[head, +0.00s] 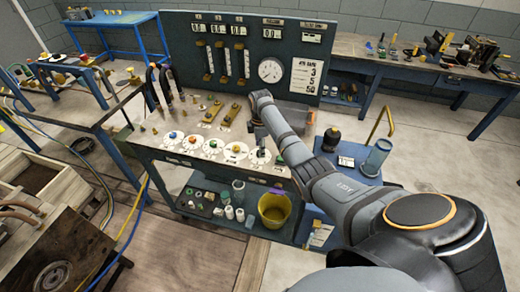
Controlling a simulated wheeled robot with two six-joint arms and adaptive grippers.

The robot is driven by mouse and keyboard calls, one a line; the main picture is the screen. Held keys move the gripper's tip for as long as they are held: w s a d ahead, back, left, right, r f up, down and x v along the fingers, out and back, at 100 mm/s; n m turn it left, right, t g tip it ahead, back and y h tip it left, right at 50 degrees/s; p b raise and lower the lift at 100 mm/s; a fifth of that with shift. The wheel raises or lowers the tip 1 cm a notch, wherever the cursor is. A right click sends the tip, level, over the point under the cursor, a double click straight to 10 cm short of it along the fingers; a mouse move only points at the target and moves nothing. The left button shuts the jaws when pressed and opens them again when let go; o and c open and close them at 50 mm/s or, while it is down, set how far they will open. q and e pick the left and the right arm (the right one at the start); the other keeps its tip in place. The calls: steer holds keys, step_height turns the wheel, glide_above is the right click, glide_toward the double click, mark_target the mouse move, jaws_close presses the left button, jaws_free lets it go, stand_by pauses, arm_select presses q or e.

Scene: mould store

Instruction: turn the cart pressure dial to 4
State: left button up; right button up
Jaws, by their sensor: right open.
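The cart (150,148) has a dark upright panel and a sloping worktop. My right gripper (258,143) is open, pointing down just above the white dial near the row's right end. Contact is unclear. My left gripper is out of view.
A yellow bucket (274,209) stands on the lower shelf. A blue trolley (350,153) with a dark flask stands right of the cart. Workbenches stand behind and left.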

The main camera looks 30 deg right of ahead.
steer(key=shift+f, duration=1.2)
steer(key=shift+c, duration=0.4)
jaws_close()
